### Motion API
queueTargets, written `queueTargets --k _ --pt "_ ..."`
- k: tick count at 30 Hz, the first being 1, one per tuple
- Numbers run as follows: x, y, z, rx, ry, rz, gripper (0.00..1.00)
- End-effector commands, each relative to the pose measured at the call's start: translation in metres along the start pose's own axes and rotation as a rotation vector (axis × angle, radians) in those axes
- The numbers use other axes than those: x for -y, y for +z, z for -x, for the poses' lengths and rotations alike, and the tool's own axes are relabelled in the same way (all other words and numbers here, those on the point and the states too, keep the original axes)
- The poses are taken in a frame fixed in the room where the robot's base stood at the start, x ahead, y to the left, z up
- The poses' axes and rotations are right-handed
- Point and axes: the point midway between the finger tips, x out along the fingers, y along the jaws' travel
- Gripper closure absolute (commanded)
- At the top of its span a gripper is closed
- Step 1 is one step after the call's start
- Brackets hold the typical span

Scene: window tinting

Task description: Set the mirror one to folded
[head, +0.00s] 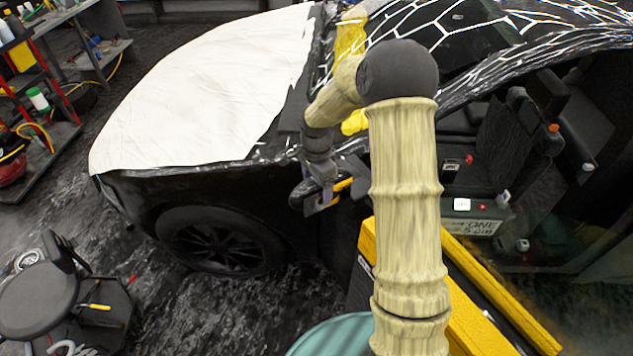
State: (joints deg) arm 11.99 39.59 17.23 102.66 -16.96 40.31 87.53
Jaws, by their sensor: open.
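A black car (150,185) with a white cover (205,85) over its hood stands across the view. My gripper (325,196) is open beside the front of the car's door area, at the end of my arm. A dark piece that looks like the side mirror (352,166) shows just right of my wrist, partly hidden by my arm. I cannot tell its fold angle, or whether the gripper touches it.
A yellow-edged frame (490,312) and a teal round thing (335,338) stand close in front. A dark stool (45,298) is at lower left, and a red-framed cart (40,125) with bottles is at upper left. Dark floor lies between them and the car.

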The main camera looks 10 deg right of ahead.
Motion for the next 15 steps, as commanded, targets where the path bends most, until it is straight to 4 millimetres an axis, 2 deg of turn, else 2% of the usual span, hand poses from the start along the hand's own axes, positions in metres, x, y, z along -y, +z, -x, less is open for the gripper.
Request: queueTargets --k 10,11,15 --pt "0.0 0.0001 -0.006 0.0 -0.001 0.0 0.15" --pt "0.0 0.0 -0.0059 0.0 -0.001 0.0 0.18" --pt "-0.0001 0.0 -0.0058 0.0 -0.001 0.0 0.46"
